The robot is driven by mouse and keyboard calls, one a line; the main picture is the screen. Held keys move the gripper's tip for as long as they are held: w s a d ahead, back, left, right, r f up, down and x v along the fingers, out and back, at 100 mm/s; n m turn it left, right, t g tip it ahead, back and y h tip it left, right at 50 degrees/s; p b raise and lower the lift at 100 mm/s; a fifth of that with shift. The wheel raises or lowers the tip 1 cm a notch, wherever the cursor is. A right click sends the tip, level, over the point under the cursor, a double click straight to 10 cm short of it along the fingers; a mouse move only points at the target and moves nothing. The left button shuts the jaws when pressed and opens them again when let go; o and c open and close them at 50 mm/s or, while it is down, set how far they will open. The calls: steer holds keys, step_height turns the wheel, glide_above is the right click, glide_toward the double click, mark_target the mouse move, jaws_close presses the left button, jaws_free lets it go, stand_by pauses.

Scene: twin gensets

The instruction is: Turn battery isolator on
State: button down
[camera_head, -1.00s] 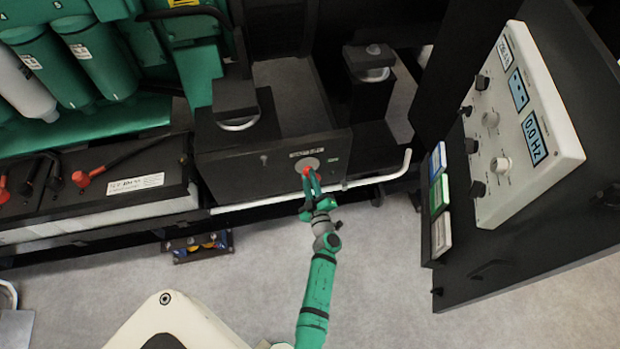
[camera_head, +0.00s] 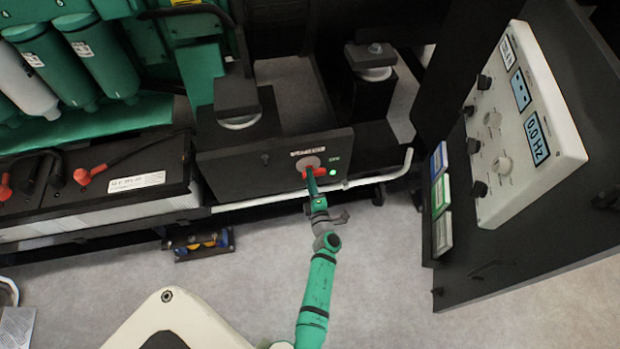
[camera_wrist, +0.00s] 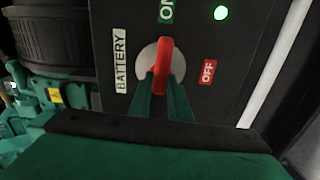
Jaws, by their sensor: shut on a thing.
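The battery isolator has a red handle (camera_head: 320,172) on a round grey plate (camera_wrist: 146,66), set in a dark panel (camera_head: 230,172). In the wrist view the red handle (camera_wrist: 165,55) points up toward the green ON label (camera_wrist: 166,11). The red OFF label (camera_wrist: 208,72) lies to its right, and a BATTERY label (camera_wrist: 120,60) to its left. A green lamp (camera_head: 333,172) on the panel is lit; it also shows in the wrist view (camera_wrist: 220,13). My gripper (camera_head: 311,179) is shut on the handle, with one finger on each side of it (camera_wrist: 163,88).
A white pipe (camera_head: 388,174) runs just below the panel. A battery (camera_head: 120,205) with red terminals stands at left. A control cabinet (camera_head: 545,130) with displays stands at right.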

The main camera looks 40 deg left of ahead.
steer(key=shift+d+n, duration=0.1)
steer(key=shift+n, duration=0.2)
stand_by(0.4)
steer(key=c, duration=1.6)
jaws_free()
steer(key=shift+c, duration=0.2)
steer(key=v, duration=1)
steer(key=shift+s+d, duration=0.25)
steer(key=shift+s, duration=0.1)
